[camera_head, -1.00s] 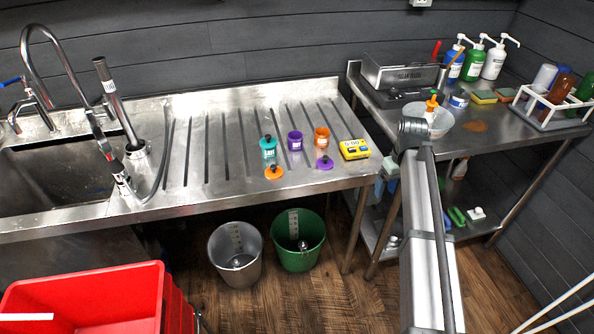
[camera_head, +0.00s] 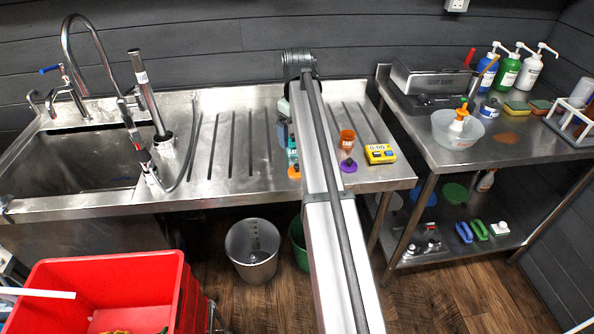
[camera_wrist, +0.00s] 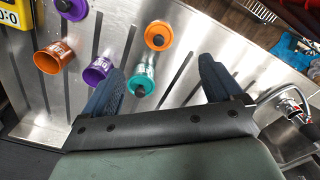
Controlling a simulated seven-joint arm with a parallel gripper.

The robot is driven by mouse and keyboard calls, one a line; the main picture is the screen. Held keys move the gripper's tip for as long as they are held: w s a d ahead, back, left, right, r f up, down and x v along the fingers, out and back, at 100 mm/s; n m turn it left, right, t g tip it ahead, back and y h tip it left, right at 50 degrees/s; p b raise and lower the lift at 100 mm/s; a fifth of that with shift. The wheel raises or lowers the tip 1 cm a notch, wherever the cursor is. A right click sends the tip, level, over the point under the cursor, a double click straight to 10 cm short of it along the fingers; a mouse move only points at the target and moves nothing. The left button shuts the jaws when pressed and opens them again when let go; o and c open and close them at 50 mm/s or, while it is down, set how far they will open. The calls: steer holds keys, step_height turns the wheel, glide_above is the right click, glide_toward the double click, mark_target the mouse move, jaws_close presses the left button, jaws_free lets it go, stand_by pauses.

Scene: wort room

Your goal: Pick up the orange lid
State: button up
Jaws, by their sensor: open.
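The orange lid (camera_wrist: 158,35) is a disc with a dark knob, lying on the ribbed steel drainboard. It shows fully in the wrist view, beyond my fingertips and between their lines. In the head view only part of the orange lid (camera_head: 294,172) shows beside my arm. My gripper (camera_wrist: 161,66) is open and empty, apart from the lid. The teal cup with its dark-knobbed teal lid (camera_wrist: 143,77) is between the fingers' lines, near the left finger. In the head view my arm hides the fingertips.
A purple cup (camera_wrist: 97,72), orange cup (camera_wrist: 52,57) and purple lid (camera_wrist: 72,9) are left of the orange lid in the wrist view. A yellow timer (camera_head: 380,153) sits at the drainboard's right. The sink (camera_head: 75,165) and tap are left. The drainboard's left part (camera_head: 225,150) is clear.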

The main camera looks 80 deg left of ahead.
glide_above(297, 165)
steer(key=f, duration=0.7)
steer(key=shift+d+f, duration=0.3)
steer(key=shift+a+f, duration=0.15)
steer(key=shift+f, duration=1.3)
steer(key=shift+a+f, duration=0.1)
steer(key=shift+f, duration=1.35)
steer(key=shift+c, duration=0.3)
steer(key=c, duration=1)
steer(key=shift+c, duration=0.2)
steer(key=shift+r, duration=0.15)
